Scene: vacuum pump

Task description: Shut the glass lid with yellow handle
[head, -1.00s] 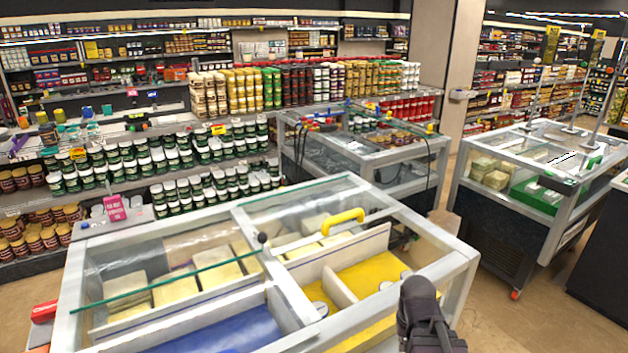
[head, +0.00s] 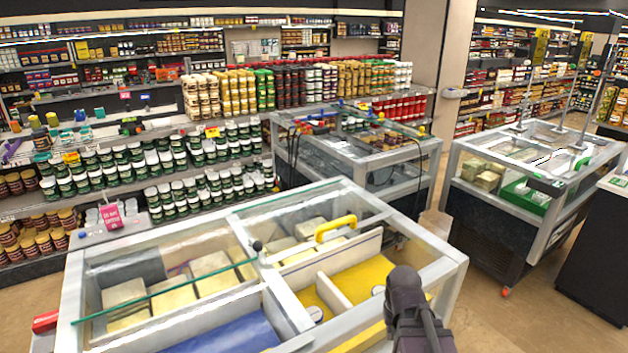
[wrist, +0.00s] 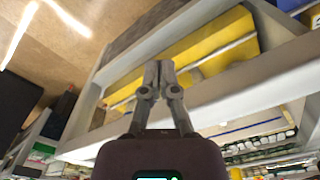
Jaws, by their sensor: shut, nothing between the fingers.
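The yellow handle (head: 335,228) stands on a glass lid (head: 285,215) over the right half of the near white-framed freezer (head: 455,275). The lid glass shows over the back part of that half. Whether glass also covers the front part is hard to tell. In the wrist view, my gripper (wrist: 158,68) is shut and empty, above a pale frame bar with the yellow freezer floor beyond. In the head view, my dark arm end is at the freezer's front right, nearer than the handle and apart from it. Its fingertips are not clear there.
A green-edged glass pane (head: 165,290) crosses the freezer's left half. Pale blocks (head: 125,295) lie inside. A second freezer (head: 355,160) stands close behind, and a third (head: 540,190) at the right. Tan floor (head: 480,315) is clear between them.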

